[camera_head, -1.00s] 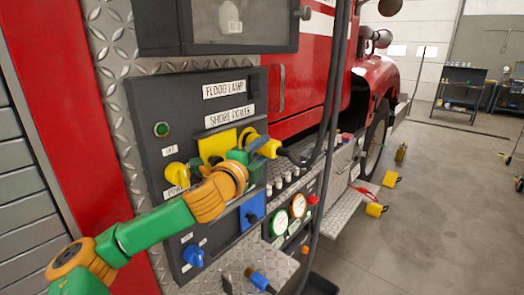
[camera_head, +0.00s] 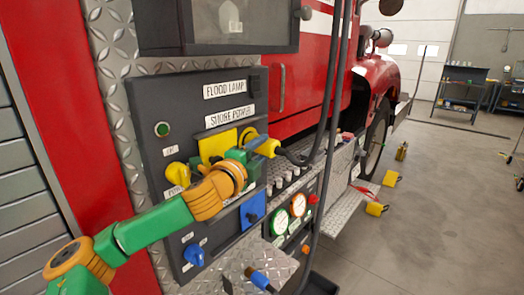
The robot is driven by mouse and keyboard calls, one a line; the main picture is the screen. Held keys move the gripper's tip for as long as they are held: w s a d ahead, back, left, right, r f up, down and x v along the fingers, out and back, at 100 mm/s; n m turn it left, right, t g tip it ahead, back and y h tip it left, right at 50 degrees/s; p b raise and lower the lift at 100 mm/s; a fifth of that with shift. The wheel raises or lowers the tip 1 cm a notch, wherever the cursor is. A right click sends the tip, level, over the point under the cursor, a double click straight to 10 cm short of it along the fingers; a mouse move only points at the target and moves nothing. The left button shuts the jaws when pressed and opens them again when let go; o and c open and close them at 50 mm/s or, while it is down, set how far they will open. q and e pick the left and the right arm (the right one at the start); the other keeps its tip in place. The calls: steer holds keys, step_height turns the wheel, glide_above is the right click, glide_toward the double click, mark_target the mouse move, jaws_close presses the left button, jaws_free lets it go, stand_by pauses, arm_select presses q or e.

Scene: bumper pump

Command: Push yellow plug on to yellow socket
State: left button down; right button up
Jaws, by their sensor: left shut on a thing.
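The yellow plug (camera_head: 266,146) is in front of the dark control panel, with a black cable running from its right end. My left gripper (camera_head: 247,150) is shut on the yellow plug; its fingers are partly hidden by my green and orange wrist. The yellow socket (camera_head: 217,145) is on the panel below the "SHORE POWER" label, just left of the plug. My arm hides its lower part, and I cannot tell whether plug and socket touch. My right gripper is not in view.
A yellow knob (camera_head: 177,174) and a blue knob (camera_head: 193,255) stick out of the panel. Black hoses hang right of the panel. The floor at right is mostly open.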

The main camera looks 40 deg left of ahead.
arm_select(q)
steer(key=shift+a, duration=0.2)
steer(key=shift+r, duration=0.3)
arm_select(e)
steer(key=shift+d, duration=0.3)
arm_select(q)
steer(key=shift+c, duration=1.4)
jaws_free()
steer(key=s+d+r+p, duration=0.2)
steer(key=s+d+r, duration=0.6)
steer(key=s+r, duration=0.3)
steer(key=shift+s+r+p, duration=0.35)
steer(key=shift+r+p, duration=0.05)
steer(key=shift+r, duration=0.45)
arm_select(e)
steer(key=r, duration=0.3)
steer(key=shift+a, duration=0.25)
